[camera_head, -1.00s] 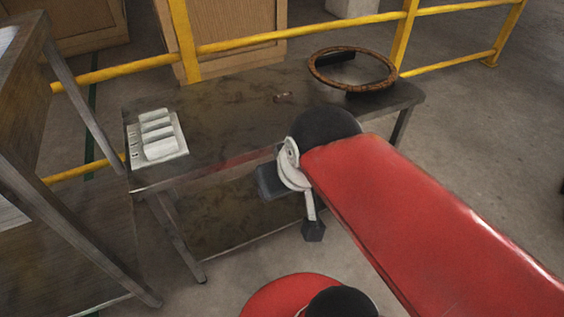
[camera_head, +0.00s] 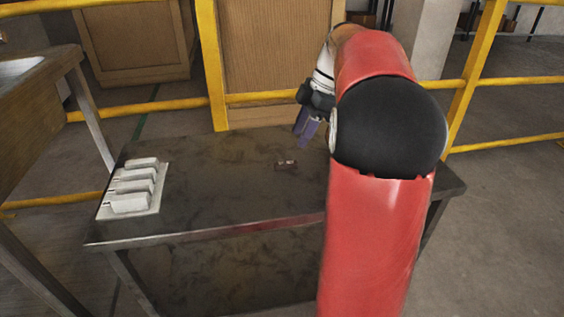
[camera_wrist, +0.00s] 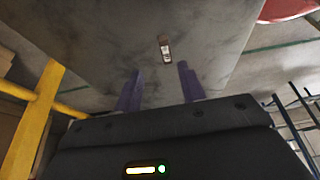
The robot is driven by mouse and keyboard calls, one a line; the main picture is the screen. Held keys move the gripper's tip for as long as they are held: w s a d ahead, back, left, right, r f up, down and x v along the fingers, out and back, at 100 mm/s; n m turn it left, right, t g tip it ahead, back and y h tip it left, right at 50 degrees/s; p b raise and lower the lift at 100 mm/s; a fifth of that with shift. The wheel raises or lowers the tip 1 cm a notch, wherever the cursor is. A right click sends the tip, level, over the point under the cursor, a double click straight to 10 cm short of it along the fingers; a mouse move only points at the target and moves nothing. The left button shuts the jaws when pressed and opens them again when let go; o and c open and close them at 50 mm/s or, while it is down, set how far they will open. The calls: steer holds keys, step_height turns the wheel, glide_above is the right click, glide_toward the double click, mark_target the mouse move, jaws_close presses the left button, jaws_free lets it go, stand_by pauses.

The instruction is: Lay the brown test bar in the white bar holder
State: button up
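The brown test bar (camera_head: 286,164) is a small, short piece with pale marks, lying on the dark worktable. It also shows in the wrist view (camera_wrist: 165,48), ahead of and roughly between the two fingers. The white bar holder (camera_head: 133,187) stands at the table's left end, with several raised white blocks on a flat base. My gripper (camera_head: 306,132) hangs above the table, up and to the right of the bar. In the wrist view its purple fingers (camera_wrist: 160,75) are spread, with nothing between them and a gap to the bar.
The dark table (camera_head: 230,195) is clear between bar and holder. My arm covers its right part. A yellow railing (camera_head: 265,97) runs behind it, with a wooden cabinet (camera_head: 275,50) beyond. Another table (camera_head: 40,75) stands at the left.

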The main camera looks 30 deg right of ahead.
mark_target(287, 163)
steer(key=x, duration=0.5)
steer(key=s+b+x, duration=0.1)
steer(key=x, duration=0.1)
steer(key=shift+a+f, duration=0.15)
steer(key=shift+a, duration=0.15)
jaws_close()
